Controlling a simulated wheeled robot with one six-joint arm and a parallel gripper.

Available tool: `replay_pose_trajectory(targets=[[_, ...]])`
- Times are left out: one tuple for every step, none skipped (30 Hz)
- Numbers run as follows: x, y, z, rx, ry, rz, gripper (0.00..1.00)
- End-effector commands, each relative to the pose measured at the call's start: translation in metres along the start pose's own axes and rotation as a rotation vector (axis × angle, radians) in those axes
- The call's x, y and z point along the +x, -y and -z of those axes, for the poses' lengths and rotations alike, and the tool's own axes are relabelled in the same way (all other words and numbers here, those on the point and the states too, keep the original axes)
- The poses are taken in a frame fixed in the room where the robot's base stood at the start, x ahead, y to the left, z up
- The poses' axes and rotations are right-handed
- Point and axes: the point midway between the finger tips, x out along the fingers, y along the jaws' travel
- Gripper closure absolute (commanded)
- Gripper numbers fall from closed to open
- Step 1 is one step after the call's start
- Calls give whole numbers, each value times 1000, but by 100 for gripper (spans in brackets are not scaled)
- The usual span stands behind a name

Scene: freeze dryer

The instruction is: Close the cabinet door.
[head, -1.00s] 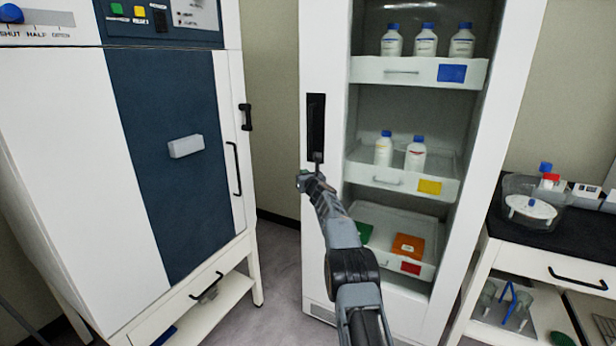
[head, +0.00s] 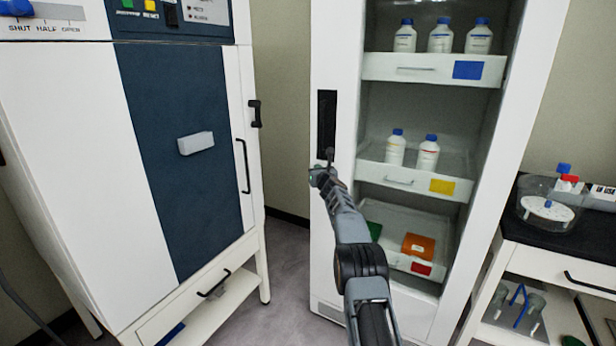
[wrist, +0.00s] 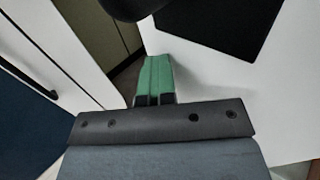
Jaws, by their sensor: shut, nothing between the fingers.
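The tall white cabinet (head: 545,60) stands right of centre in the head view. Its left front strip (head: 345,60) bears a dark handle plate (head: 326,120) with a dark lever at its lower end. The shelves inside are visible; I cannot tell how far the door stands open. My gripper (head: 316,174) is just below and left of the lever; contact is unclear. In the wrist view my gripper's green fingers (wrist: 155,75) are together and empty, beside a white panel (wrist: 200,60) with the dark plate (wrist: 225,25). A black rounded part (wrist: 130,8) shows above the fingers.
A white and blue machine (head: 180,100) with a black handle stands at left. Bottles (head: 440,36) and trays (head: 380,68) fill the cabinet. A black-topped bench (head: 590,240) is at right. Grey floor (head: 285,270) lies open between machine and cabinet.

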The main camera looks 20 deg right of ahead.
Motion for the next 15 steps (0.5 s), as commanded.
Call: replay_pose_trajectory(targets=[[-4, 8, -15, -2, 28, 16, 100], [-5, 8, -14, -2, 28, 16, 100], [-7, 6, -14, -2, 28, 16, 100], [-8, 5, -14, -2, 29, 16, 100], [-10, 3, -14, -2, 29, 16, 100], [-13, 1, -13, -3, 29, 15, 100], [-15, -2, -12, -3, 29, 15, 100], [-17, -4, -12, -3, 29, 14, 100], [-20, -9, -11, -4, 28, 11, 100], [-23, -14, -10, -5, 27, 8, 100], [-25, -18, -10, -5, 26, 6, 100], [-28, -23, -8, -6, 24, 5, 100], [-31, -27, -8, -5, 22, 3, 100], [-34, -30, -7, -5, 22, 2, 100], [-39, -35, -7, -5, 21, 2, 100]])
